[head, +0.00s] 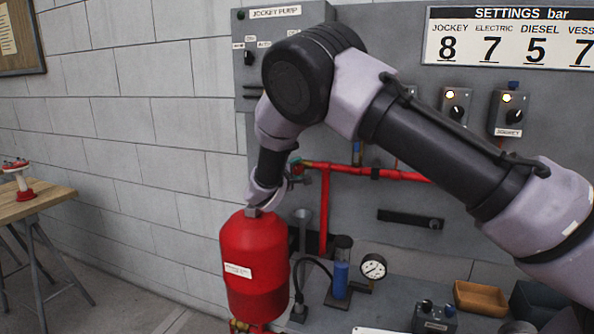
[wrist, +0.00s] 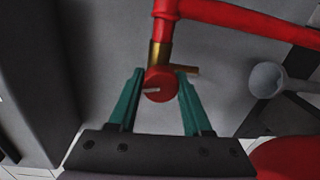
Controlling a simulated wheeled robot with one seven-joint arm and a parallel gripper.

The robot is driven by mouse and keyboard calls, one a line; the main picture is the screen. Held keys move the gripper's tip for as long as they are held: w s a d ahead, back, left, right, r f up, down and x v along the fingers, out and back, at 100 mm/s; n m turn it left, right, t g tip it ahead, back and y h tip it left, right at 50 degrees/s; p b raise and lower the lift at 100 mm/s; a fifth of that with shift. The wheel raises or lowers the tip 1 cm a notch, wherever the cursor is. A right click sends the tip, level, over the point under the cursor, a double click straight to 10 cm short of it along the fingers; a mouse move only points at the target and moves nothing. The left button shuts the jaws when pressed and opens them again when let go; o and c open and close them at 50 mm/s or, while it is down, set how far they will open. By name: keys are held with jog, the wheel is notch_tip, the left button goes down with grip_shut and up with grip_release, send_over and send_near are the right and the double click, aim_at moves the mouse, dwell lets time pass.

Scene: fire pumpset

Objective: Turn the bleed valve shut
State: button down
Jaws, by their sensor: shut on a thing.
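The bleed valve (wrist: 158,86) shows in the wrist view as a round red knob with a pale mark across its face. It sits below a brass fitting under a red pipe, and a short brass stub points right behind it. My gripper (wrist: 159,77) has its two green fingers on either side of the knob and is shut on it. In the head view my arm hides most of the gripper; a bit of green (head: 294,161) shows by the left end of the red pipe. The knob cannot be made out there.
A red tank (head: 254,262) stands just below my wrist. A grey funnel (wrist: 266,79) is right of the valve. A pressure gauge (head: 373,266) and a blue cylinder (head: 341,280) stand lower right. The jockey pump panel (head: 262,60) is behind my arm. A wooden table (head: 30,203) is far left.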

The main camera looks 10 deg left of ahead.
jog(key=shift+m, duration=1.1)
jog(key=shift+f, duration=0.1)
jog(key=shift+c, duration=1.8)
grip_release()
jog(key=s+a, duration=0.1)
jog(key=s, duration=0.9)
jog(key=shift+s+a+r, duration=0.2)
jog(key=shift+s+r, duration=0.15)
jog(key=shift+r, duration=0.1)
jog(key=shift+d, duration=0.1)
